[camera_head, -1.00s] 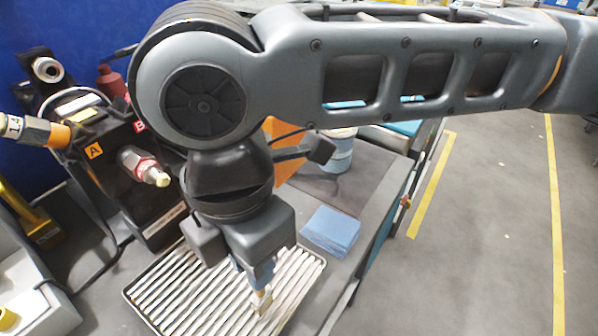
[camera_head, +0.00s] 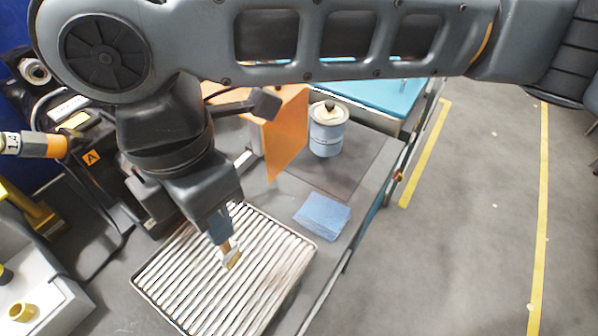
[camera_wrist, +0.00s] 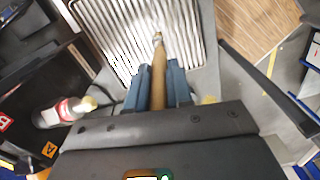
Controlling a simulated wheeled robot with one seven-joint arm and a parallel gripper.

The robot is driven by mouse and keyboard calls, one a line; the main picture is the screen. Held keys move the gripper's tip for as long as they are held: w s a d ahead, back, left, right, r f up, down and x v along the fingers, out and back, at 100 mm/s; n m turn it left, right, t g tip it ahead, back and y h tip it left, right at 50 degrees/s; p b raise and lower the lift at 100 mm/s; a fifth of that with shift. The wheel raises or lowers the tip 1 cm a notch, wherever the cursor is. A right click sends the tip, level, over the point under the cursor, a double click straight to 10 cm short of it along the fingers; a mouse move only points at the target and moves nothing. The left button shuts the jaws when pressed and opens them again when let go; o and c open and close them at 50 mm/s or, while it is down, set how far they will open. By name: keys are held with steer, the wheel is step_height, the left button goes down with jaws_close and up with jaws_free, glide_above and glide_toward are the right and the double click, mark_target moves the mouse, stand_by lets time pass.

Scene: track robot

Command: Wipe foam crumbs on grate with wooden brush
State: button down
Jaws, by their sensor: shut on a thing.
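The wooden brush (camera_head: 232,258) is held bristles down over the grate (camera_head: 272,247), a ribbed metal tray on the grey bench. My gripper (camera_head: 221,232) is shut on the brush handle, above the grate's middle. In the wrist view the brush handle (camera_wrist: 158,80) lies between the two blue fingers of my gripper (camera_wrist: 165,85), its tip pointing at the slats. I cannot tell whether the bristles touch the slats. In the wrist view a speckled white patch of what look like foam crumbs (camera_wrist: 122,70) lies on the grate left of the brush. I cannot make out crumbs in the head view.
A blue cloth stack (camera_head: 322,214) lies right of the grate. A lidded blue-grey can (camera_head: 327,130) and an orange panel (camera_head: 287,135) stand behind it. A black machine with an orange label (camera_head: 92,158) stands at the left. The bench edge is at the right.

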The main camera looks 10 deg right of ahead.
steer(key=shift+r+p, duration=1)
steer(key=shift+r, duration=0.45)
